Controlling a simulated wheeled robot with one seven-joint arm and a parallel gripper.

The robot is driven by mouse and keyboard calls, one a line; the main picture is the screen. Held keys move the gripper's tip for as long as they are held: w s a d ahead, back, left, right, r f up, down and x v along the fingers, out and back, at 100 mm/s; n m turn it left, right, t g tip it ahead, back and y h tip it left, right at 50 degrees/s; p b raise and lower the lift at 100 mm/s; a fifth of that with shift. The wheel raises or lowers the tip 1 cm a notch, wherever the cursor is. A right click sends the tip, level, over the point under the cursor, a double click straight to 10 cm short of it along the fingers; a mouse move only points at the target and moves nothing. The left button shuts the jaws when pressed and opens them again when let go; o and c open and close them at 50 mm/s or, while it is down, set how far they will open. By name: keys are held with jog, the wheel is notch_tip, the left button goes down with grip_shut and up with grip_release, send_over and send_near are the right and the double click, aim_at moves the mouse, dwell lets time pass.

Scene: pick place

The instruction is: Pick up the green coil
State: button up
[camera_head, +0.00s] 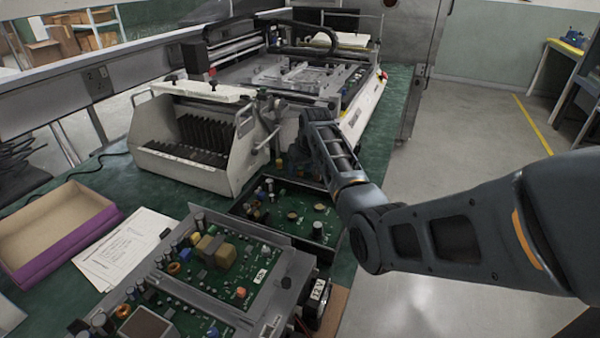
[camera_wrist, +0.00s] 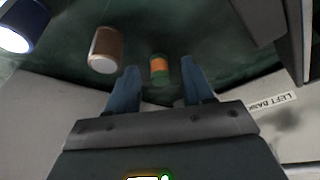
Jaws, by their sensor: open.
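A small cylinder with an orange middle and green ends, which looks like the green coil (camera_wrist: 158,67), shows in the wrist view on a dark green surface. It lies beyond and between the fingertips of my gripper (camera_wrist: 160,72), with a gap on each side. The gripper is open, and nothing is held in it. In the head view my arm reaches in from the right over the bench, and its dark wrist hides the fingertips. I cannot pick out the coil for sure in the head view.
A brown cylinder (camera_wrist: 105,50) stands left of the coil, and a dark blue cylinder (camera_wrist: 22,24) farther left. A white slotted machine (camera_head: 195,135) stands left of my wrist. Circuit boards (camera_head: 310,214) with upright parts lie below it. A purple box (camera_head: 62,250) is at far left.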

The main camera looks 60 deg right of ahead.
grip_shut()
dwell(0.3)
